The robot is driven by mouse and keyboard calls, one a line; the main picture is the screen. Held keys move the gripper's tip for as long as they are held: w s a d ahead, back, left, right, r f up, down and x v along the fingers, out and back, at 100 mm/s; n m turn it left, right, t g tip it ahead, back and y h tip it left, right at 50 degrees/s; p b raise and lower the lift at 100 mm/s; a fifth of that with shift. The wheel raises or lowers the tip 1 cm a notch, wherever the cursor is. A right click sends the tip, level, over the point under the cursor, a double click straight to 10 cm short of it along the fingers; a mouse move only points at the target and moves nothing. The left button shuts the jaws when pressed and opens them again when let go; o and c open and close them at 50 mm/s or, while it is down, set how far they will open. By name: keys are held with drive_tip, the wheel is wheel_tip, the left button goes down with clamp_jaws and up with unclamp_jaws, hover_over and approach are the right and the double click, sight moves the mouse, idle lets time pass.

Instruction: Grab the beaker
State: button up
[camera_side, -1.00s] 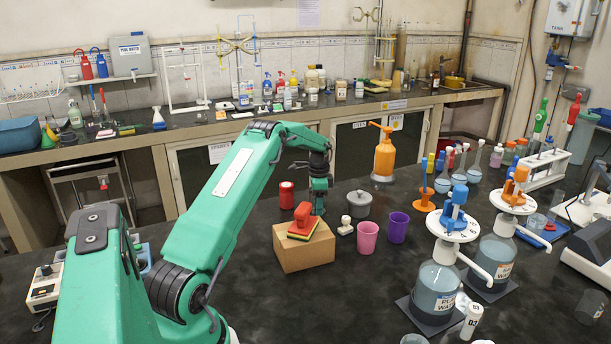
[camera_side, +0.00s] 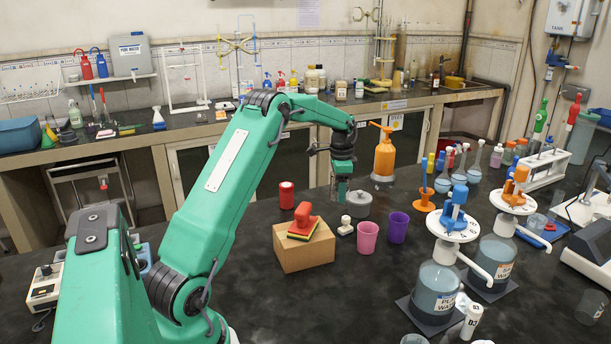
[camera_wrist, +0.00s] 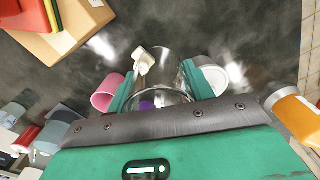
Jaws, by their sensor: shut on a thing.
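The beaker (camera_wrist: 168,68) is clear glass and shows in the wrist view between my two green fingers. My gripper (camera_wrist: 158,88) is shut on it, with one finger on each side.
A cardboard box (camera_side: 304,252) with a red-handled block (camera_side: 304,222) stands left of my gripper. A pink cup (camera_side: 367,238), purple cup (camera_side: 398,227), white stopper-like piece (camera_side: 346,226), grey pot (camera_side: 359,207) and orange pump bottle (camera_side: 384,158) stand close by.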

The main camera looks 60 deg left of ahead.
drive_tip(key=shift+w+d+r, duration=0.15)
drive_tip(key=shift+d+r, duration=0.35)
drive_tip(key=shift+d, duration=0.25)
